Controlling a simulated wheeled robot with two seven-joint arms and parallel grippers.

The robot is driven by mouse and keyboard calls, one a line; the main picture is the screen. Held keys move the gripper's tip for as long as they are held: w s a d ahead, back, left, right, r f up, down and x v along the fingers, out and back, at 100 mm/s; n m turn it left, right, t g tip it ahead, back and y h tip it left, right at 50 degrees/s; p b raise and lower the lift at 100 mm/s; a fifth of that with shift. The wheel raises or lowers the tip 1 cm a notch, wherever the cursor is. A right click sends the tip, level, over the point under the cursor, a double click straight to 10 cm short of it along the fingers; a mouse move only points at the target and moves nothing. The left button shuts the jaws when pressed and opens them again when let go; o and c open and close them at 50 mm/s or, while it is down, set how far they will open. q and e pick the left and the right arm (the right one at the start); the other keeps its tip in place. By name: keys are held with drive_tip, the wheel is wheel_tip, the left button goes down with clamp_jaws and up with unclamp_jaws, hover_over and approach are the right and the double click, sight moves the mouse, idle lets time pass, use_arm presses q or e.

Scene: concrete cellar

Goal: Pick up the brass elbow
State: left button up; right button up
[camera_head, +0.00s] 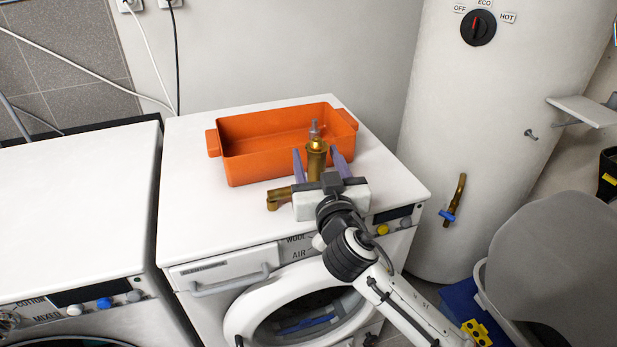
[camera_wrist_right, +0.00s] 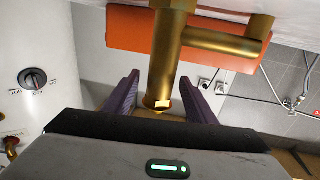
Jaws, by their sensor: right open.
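The brass elbow (camera_head: 317,158) stands on the white top of the middle appliance, in front of the orange tray. It has an upright pipe with a grey tip at its top and a side branch reaching left. In the upside-down right wrist view, the upright pipe (camera_wrist_right: 168,65) lies between the purple fingers, with the branch at the right. My right gripper (camera_head: 320,160) is open, one finger on each side of the upright pipe; contact cannot be told. The gripper body hides the pipe's lower part in the head view. My left gripper is not in view.
The orange tray (camera_head: 240,175) stands close behind the elbow and looks empty. The white appliance top (camera_head: 190,215) is clear at left and front. A white boiler (camera_head: 480,130) with a dial and brass pipe stands at right. Another white appliance (camera_head: 70,200) stands at left.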

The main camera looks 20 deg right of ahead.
drive_tip(key=shift+w, duration=0.15)
clamp_jaws()
drive_tip(key=shift+r, duration=0.1)
